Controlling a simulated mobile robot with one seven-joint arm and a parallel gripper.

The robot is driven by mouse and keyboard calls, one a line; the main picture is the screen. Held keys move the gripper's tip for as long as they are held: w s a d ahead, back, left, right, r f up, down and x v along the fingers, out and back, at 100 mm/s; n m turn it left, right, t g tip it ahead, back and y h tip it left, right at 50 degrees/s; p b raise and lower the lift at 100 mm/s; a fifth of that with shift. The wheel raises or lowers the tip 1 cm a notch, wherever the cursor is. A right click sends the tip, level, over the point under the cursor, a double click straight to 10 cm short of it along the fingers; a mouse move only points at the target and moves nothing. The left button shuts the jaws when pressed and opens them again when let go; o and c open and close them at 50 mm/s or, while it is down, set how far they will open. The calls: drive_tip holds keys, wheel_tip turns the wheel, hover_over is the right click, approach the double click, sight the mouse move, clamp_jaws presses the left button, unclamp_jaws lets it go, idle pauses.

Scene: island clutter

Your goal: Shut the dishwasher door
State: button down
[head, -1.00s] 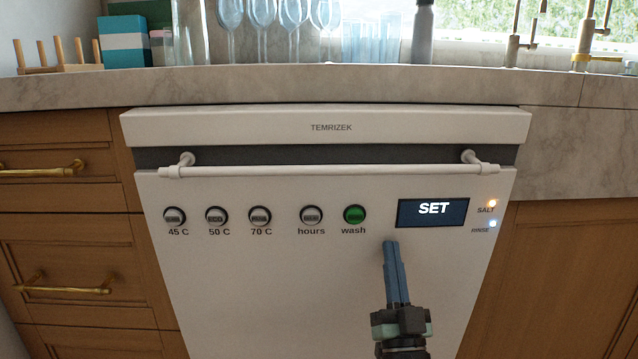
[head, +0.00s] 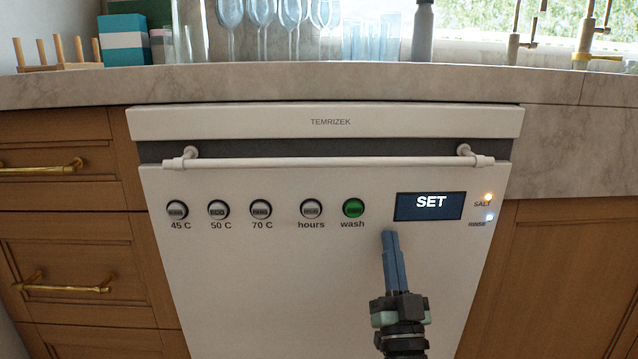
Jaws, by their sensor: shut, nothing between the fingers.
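The white dishwasher door (head: 270,270) faces me under the counter. It stands nearly upright, with a dark gap (head: 330,150) between its top edge and the white panel marked TEMRIZEK (head: 330,122). A white bar handle (head: 330,162) runs across its top. My gripper (head: 389,236) is shut and empty, its blue fingers pointing up in front of the door, below the display (head: 430,206) reading SET. I cannot tell whether the fingertips touch the door.
The stone counter (head: 60,88) runs above the dishwasher, with glasses (head: 293,30), a wooden peg rack (head: 60,55) and a grey bottle (head: 422,35) on it. Wooden drawers (head: 70,250) with brass handles stand at the left and a wooden cabinet (head: 560,270) at the right.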

drive_tip(key=shift+w+r, duration=0.4)
drive_tip(key=shift+r, duration=0.05)
idle(0.4)
drive_tip(key=shift+p+v, duration=0.45)
drive_tip(key=shift+v, duration=2.1)
